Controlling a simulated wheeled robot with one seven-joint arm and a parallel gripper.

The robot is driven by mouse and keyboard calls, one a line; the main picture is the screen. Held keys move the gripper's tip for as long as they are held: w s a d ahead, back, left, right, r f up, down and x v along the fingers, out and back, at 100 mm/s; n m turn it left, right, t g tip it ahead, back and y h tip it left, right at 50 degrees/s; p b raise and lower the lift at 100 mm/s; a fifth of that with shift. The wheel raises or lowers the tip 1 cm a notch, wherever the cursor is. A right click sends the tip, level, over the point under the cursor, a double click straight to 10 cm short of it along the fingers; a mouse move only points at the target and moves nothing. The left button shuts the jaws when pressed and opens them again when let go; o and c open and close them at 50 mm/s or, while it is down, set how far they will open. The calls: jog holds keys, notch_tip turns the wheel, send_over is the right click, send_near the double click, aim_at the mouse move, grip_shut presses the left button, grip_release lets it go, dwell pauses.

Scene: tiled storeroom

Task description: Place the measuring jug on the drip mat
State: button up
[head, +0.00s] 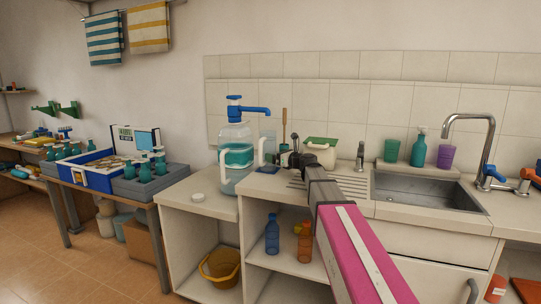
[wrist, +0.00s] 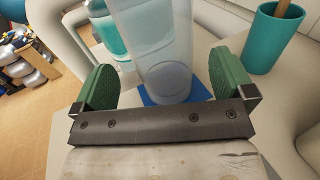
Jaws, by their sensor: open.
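The measuring jug (wrist: 155,40) is a tall clear vessel. It stands upright on the blue drip mat (wrist: 201,92), whose edges show around its base in the wrist view. My gripper (wrist: 164,72) is open, with one green finger pad on either side of the jug; gaps show between the pads and its wall. In the head view the jug (head: 269,147) appears on the small blue mat (head: 267,169), just left of my gripper (head: 284,157). My arm comes in from the lower right. The jug's top is cut off in the wrist view.
A water dispenser (head: 236,155) with a blue pump stands close left of the jug. A teal utensil holder (wrist: 268,42) is close right in the wrist view. Further right are the sink (head: 425,190) and tap (head: 487,140). A white lid (head: 198,197) lies on the left counter.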

jog(key=v, duration=0.6)
jog(key=shift+s+d, duration=0.3)
